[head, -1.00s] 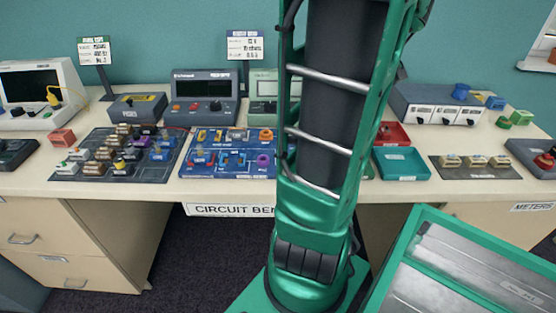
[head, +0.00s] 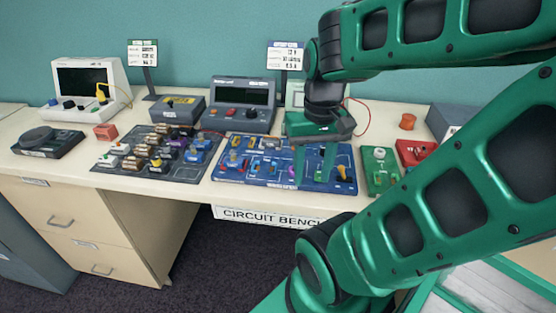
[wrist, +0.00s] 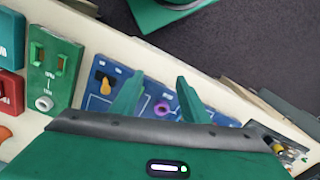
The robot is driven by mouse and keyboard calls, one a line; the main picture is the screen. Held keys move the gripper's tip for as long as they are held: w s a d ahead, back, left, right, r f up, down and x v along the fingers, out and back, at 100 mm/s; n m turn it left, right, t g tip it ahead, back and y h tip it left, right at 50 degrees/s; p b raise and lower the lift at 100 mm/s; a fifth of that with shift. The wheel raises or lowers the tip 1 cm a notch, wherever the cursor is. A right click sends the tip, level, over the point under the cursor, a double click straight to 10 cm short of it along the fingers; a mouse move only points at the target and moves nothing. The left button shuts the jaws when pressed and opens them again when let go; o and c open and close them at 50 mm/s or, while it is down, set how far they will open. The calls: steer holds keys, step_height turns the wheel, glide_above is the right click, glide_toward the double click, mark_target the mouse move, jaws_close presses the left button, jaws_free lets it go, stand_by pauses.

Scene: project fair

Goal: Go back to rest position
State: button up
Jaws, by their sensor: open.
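My gripper (head: 318,162) hangs over the right part of the blue circuit board (head: 228,172), fingers pointing down. In the wrist view its two green fingers (wrist: 157,100) are spread apart with nothing held between them. A purple ring-shaped part (wrist: 163,107) shows on the board in the gap between the fingers. An orange-yellow part (wrist: 105,84) sits on the board to the left. I cannot tell how high the fingertips are above the board. My arm crosses the right side of the head view and hides part of the bench.
Left of the blue board lies a dark board with several components (head: 128,169). To the right are a green board (head: 366,180) and a red tray (head: 408,160). A grey meter (head: 243,92) and a sign stand (head: 143,54) are behind. Dark floor is clear in front.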

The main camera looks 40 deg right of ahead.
steer(key=shift+s+a+f, duration=0.15)
steer(key=shift+s+a, duration=0.1)
steer(key=shift+a, duration=0.3)
steer(key=shift+w+d+f, duration=0.1)
steer(key=shift+w+f, duration=0.2)
steer(key=shift+w, duration=0.45)
steer(key=shift+s, duration=0.15)
